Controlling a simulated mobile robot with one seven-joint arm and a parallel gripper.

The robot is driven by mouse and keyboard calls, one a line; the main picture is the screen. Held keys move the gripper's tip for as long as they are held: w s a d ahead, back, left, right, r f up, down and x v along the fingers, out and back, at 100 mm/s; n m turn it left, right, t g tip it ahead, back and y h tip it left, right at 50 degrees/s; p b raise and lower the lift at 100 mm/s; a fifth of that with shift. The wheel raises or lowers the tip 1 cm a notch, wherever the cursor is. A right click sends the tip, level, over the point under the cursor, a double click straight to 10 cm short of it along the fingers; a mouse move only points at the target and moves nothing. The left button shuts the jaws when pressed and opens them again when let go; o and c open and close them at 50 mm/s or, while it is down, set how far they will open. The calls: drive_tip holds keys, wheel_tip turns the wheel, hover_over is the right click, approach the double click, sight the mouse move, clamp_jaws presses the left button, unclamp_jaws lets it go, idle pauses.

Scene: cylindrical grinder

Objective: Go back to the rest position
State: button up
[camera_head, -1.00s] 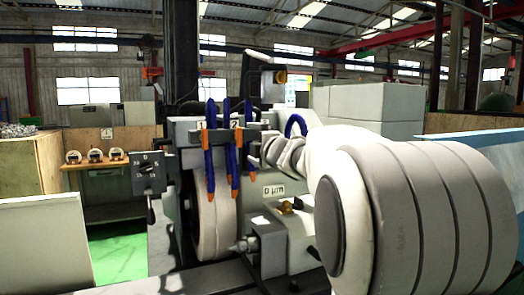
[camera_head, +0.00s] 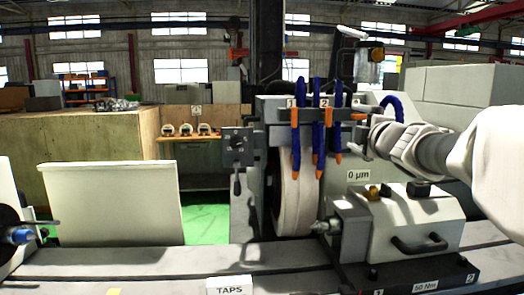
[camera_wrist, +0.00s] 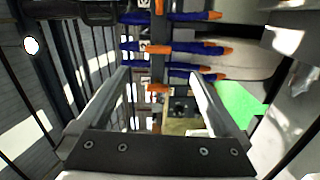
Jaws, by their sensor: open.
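My gripper (camera_wrist: 160,72) is open in the wrist view, its two fingers wide apart with nothing between them. Beyond the fingers are blue coolant hoses with orange tips, which show upright in the head view (camera_head: 318,125) in front of the grinding wheel (camera_head: 297,200). In the head view my arm reaches in from the right, and its end is close to the right of the hoses. The fingers are hard to make out there. I cannot tell whether they touch the hoses.
The tailstock block (camera_head: 415,230) with a black handle stands below my arm. A control box (camera_head: 238,147) with a lever is left of the wheel. A white panel (camera_head: 115,203) and a wooden crate (camera_head: 85,135) stand further left. A TAPS label (camera_head: 230,287) is on the front.

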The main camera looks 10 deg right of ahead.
drive_tip(key=s+a+f+m+g, duration=0.4)
drive_tip(key=s+f, duration=0.4)
drive_tip(key=s, duration=0.2)
drive_tip(key=s+a+f+m+g, duration=0.4)
drive_tip(key=s+a+f+m, duration=0.2)
drive_tip(key=s, duration=0.5)
drive_tip(key=s+a+f+m+g+y, duration=0.1)
drive_tip(key=s+a+f+m+g, duration=0.3)
drive_tip(key=s+f, duration=0.6)
drive_tip(key=s+a+m+p, duration=0.1)
drive_tip(key=m, duration=0.1)
drive_tip(key=shift+m, duration=0.4)
drive_tip(key=shift+a+f, duration=0.1)
